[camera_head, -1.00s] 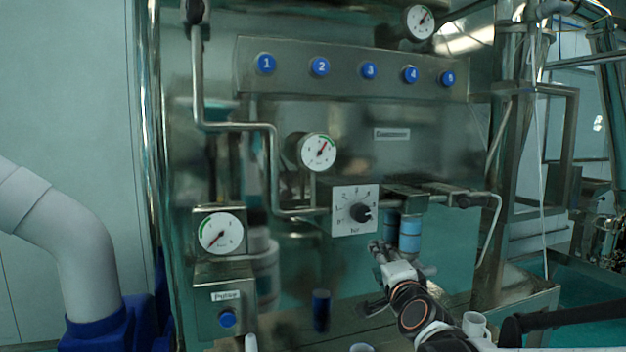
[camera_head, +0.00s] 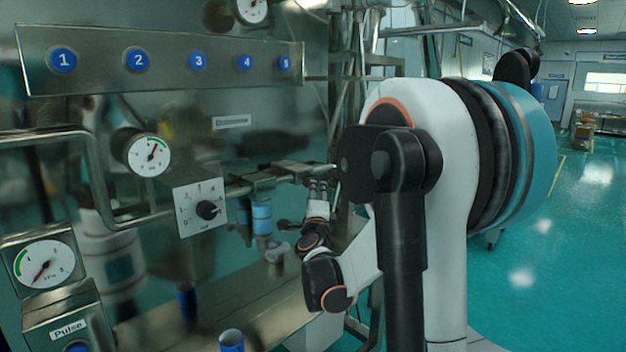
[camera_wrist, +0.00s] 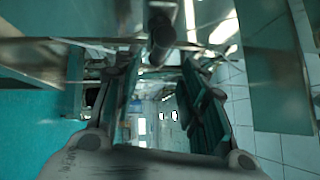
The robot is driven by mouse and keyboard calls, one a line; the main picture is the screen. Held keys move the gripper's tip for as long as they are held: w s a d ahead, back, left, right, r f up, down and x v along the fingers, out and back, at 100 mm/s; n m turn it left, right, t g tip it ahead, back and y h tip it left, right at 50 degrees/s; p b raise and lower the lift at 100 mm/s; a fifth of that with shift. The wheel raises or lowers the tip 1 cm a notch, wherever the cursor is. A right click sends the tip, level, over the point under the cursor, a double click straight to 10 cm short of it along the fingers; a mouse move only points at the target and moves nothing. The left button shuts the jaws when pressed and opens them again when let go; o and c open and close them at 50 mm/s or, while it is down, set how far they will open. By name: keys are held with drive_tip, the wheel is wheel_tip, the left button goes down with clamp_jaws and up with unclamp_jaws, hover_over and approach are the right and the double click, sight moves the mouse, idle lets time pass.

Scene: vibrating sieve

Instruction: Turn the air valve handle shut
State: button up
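The air pipe (camera_head: 245,188) runs right along the machine front from the control box. Its right end, where the valve sits, is partly covered by my gripper (camera_head: 318,184), which points up at it from below. In the wrist view my gripper (camera_wrist: 162,92) has its two fingers well apart. A dark rounded piece (camera_wrist: 161,40), probably the valve handle, shows ahead and between the fingers, near the top of the picture. I see no finger clearly touching it. The exact handle angle cannot be told.
A dial box with a black knob (camera_head: 207,210) and blue-banded cylinders (camera_head: 262,218) are left of my gripper. A gauge (camera_head: 149,155) and numbered blue buttons (camera_head: 199,61) are higher up. A steel ledge (camera_head: 190,318) runs below. Open floor (camera_head: 540,230) lies right.

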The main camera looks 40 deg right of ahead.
drive_tip(key=x, duration=1)
drive_tip(key=shift+w+d, duration=0.1)
drive_tip(key=shift+w, duration=0.05)
clamp_jaws()
